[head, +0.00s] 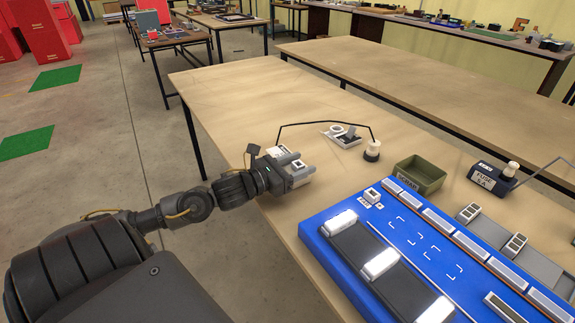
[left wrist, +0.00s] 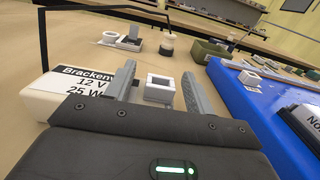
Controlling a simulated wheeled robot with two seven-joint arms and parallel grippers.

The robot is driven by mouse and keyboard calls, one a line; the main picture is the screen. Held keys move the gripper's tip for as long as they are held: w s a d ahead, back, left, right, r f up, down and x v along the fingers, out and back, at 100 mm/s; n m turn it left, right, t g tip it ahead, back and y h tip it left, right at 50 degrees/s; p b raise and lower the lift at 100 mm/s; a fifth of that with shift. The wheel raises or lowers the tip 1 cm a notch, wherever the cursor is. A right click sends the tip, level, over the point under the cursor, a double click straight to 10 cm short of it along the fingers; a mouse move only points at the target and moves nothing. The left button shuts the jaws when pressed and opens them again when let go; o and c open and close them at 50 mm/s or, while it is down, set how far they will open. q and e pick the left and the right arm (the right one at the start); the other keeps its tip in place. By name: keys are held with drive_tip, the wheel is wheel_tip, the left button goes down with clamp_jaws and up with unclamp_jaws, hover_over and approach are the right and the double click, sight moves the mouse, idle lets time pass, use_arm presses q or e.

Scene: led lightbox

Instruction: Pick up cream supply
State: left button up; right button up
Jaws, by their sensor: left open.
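The cream supply (left wrist: 75,92) is a pale box with a black-and-white label reading "12 V 25 W" in the left wrist view. It lies on the near table, mostly behind my left gripper in the head view (head: 303,181). My left gripper (head: 289,161) is open at the supply; its two fingers also show in the left wrist view (left wrist: 160,84). A white square piece with an opening (left wrist: 159,89) shows between the fingers; I cannot tell whether it belongs to the supply. The label box lies left of the left finger, partly hidden by the gripper body.
A blue lightbox board (head: 330,230) with lit panels lies to the right. A green bin (head: 420,177), a dark supply (head: 492,180), a white post (head: 372,151) with a black wire and a small grey-white device (head: 342,136) stand beyond. The table's far left is clear.

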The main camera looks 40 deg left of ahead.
use_arm(q)
drive_tip(key=shift+c, duration=0.3)
clamp_jaws()
use_arm(e)
drive_tip(key=shift+r, duration=0.1)
use_arm(q)
drive_tip(key=shift+r, duration=0.1)
